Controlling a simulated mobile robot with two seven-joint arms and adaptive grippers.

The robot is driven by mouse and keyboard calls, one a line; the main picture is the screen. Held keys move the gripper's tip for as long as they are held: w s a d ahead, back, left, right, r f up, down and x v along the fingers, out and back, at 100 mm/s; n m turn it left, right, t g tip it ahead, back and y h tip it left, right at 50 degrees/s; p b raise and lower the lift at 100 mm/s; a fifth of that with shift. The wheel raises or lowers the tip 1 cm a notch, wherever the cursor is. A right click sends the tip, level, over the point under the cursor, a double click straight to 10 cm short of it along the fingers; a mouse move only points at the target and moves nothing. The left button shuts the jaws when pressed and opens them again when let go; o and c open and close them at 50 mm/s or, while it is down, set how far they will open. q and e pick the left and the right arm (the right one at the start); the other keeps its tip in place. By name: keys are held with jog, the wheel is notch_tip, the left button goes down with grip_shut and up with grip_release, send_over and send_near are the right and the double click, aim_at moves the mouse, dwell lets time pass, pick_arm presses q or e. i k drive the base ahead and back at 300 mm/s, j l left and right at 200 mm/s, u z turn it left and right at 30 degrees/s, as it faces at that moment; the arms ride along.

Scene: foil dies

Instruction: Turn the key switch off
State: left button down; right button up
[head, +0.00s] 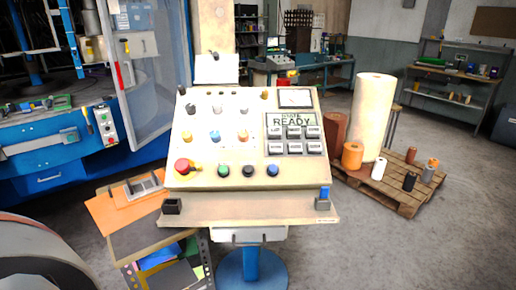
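A beige control console (225,182) stands in the middle of the head view on a blue pedestal (252,266). A small brass-coloured knob (265,94) sits at its upper edge, left of the gauge. Several small knobs, including a grey one (217,108), form a row to its left. I cannot tell for certain which control is the key switch or how it is turned. Neither of my grippers is in view.
A red mushroom button (182,165) and several coloured buttons line the panel's lower part. A blue-topped item (324,197) stands on the right front ledge. A blue machine (50,160) is at left. A pallet (395,190) with rolls is at right.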

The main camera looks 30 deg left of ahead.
aim_at(243, 106)
jog(key=i+l+u, duration=0.1)
jog(key=l+u, duration=0.15)
jog(key=u, duration=0.2)
jog(key=l+u, duration=0.3)
jog(key=u, duration=0.15)
jog(key=l+u, duration=0.25)
jog(key=l, duration=0.7)
jog(key=k, duration=0.05)
